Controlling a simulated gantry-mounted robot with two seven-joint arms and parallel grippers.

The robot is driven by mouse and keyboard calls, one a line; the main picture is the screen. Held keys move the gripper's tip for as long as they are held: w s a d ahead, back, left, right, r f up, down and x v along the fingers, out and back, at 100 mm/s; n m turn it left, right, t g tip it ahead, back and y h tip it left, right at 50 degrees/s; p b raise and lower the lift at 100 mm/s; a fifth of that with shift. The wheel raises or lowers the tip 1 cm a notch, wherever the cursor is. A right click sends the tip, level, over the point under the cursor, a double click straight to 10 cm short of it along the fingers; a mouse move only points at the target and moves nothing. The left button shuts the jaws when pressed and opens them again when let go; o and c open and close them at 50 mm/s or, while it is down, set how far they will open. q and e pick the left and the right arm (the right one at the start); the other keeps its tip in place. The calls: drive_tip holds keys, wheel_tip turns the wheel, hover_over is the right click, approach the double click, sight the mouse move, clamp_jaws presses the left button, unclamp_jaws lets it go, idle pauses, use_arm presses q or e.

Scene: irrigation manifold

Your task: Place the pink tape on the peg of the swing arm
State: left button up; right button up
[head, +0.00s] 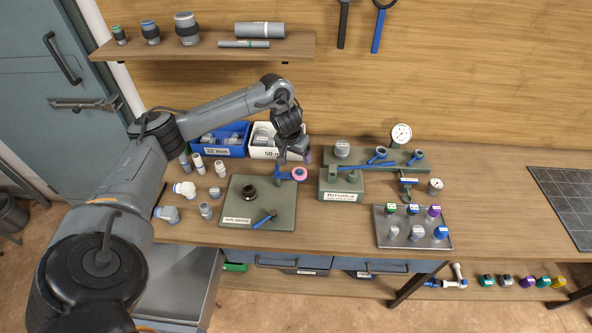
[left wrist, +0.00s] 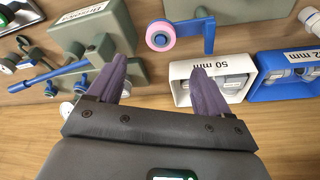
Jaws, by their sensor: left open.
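In the left wrist view the pink tape (left wrist: 160,36) sits at the free end of the blue swing arm (left wrist: 208,38), which joins a green board. It looks to be on the arm's end; the peg inside is hard to make out. My left gripper (head: 297,159) is just behind and above the tape. Its purple fingers are open and empty in the left wrist view (left wrist: 158,72), apart from the tape. My right gripper is out of view.
A white 50 mm bin (head: 262,152) and a blue 32 mm bin (head: 224,152) stand behind the green board (head: 240,216). To the right are a green manifold block (head: 342,196) and a metal tray (head: 410,240) with capped fittings. Loose fittings lie at left.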

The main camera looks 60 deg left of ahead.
use_arm(q)
drive_tip(key=w+d+f+m+t+h, duration=0.15)
drive_tip(key=d+f+m, duration=0.3)
drive_tip(key=d, duration=0.65)
drive_tip(key=w+d+f+m+t, duration=0.1)
drive_tip(key=w+d+f+m, duration=0.3)
drive_tip(key=d, duration=0.7)
drive_tip(key=s+d+f+m+t+h, duration=0.1)
drive_tip(key=s+d, duration=0.2)
drive_tip(key=d, duration=0.3)
drive_tip(key=s+d+f+m+t+h, duration=0.1)
drive_tip(key=s+d+f, duration=0.1)
drive_tip(key=d, duration=0.5)
drive_tip(key=s+d+r, duration=0.2)
drive_tip(key=s+d, duration=0.3)
drive_tip(key=s, duration=0.1)
drive_tip(key=s+a+n+g, duration=0.1)
drive_tip(key=s+a, duration=0.1)
drive_tip(key=s, duration=0.5)
drive_tip(key=s+a+r+n+g+y, duration=0.1)
drive_tip(key=s+a+g, duration=0.1)
drive_tip(key=s, duration=0.6)
drive_tip(key=shift+s+r, duration=0.25)
drive_tip(key=shift+g+y, duration=0.25)
